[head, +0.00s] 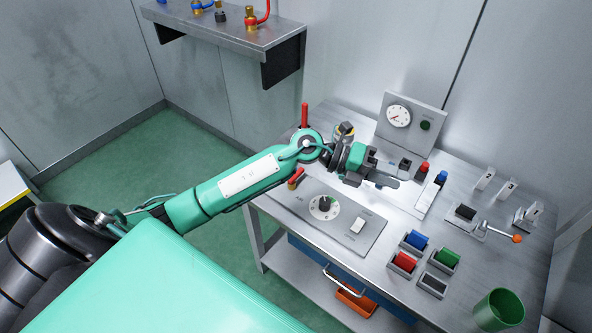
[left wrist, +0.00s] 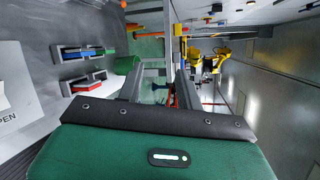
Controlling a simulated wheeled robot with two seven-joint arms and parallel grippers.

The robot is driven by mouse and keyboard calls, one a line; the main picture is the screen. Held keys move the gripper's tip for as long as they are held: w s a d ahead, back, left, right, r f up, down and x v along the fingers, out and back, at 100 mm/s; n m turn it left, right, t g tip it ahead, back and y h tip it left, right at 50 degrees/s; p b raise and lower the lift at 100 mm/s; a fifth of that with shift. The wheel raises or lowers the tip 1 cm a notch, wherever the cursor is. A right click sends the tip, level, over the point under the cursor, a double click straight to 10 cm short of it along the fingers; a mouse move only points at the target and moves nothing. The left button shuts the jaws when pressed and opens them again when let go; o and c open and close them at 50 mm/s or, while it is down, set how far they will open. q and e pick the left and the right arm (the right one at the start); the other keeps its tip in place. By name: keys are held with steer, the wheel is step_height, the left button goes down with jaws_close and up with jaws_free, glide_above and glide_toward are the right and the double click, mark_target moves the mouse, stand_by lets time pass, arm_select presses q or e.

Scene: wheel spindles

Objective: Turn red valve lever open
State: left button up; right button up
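A brass valve with a red lever or pipe (head: 252,20) stands on the wall shelf at the upper left in the head view; the picture's top edge cuts it off. On the bench, an upright red handle (head: 304,116) rises behind my left arm, and a short red-orange lever (head: 295,178) shows just below that arm. I cannot tell whether these two belong to a valve. My left gripper (head: 388,180) is over the bench, well to the right of both. In the left wrist view, its two fingers (left wrist: 160,88) are apart with nothing between them. My right gripper is not in view.
The bench (head: 468,290) carries a gauge panel (head: 411,119), a dial panel (head: 340,225), red and blue buttons, colored blocks in holders, an orange-knobbed lever (head: 516,238) and a green cup (head: 498,310). The wall shelf (head: 225,28) also holds blue-handled fittings. Green floor is clear at left.

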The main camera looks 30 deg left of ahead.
arm_select(q)
steer(key=w+a+f+m+g+y, duration=0.1)
steer(key=a+f+m+g+y, duration=0.1)
steer(key=a+f+y, duration=0.25)
steer(key=n+g+y, duration=0.2)
steer(key=y, duration=0.9)
glide_above(296, 178)
steer(key=w, duration=0.1)
steer(key=f, duration=0.4)
steer(key=f+p, duration=0.1)
steer(key=f, duration=0.6)
steer(key=shift+a+f, duration=0.35)
steer(key=shift+f+m+p, duration=0.3)
steer(key=shift+f, duration=0.35)
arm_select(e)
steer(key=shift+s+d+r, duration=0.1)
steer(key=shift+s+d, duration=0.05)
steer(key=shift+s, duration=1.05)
arm_select(q)
steer(key=shift+c, duration=0.7)
jaws_close()
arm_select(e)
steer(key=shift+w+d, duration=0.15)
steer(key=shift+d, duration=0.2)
